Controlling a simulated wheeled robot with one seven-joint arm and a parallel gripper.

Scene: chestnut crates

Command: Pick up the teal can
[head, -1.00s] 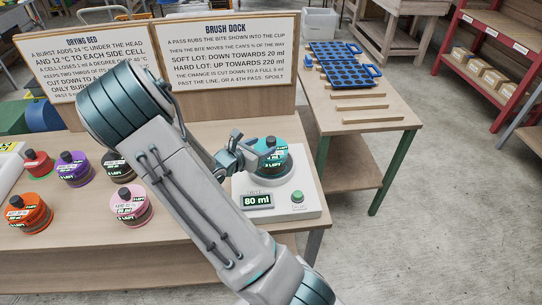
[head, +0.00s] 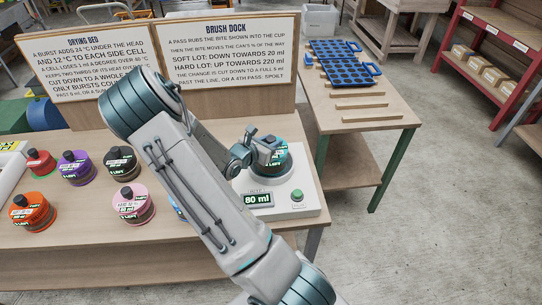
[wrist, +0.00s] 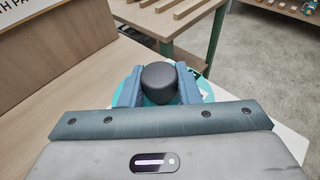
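The teal can (head: 283,160) stands on the round grey seat of the white dock unit, partly hidden behind my gripper. My gripper (head: 265,150) is over the can's top. In the wrist view, the can's dark knob (wrist: 159,83) sits between the two fingers of my gripper (wrist: 160,92), one on each side. Parts of the teal lid (wrist: 124,95) show beyond the fingers. Whether the fingers press on the knob or stand just clear of it cannot be told.
The dock unit (head: 300,209) has a display reading 80 ml and a green button. Several cans, including a pink one (head: 133,205) and a black one (head: 121,163), stand left of my arm. Sign boards (head: 228,55) rise behind. A side table (head: 385,115) holds blue trays.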

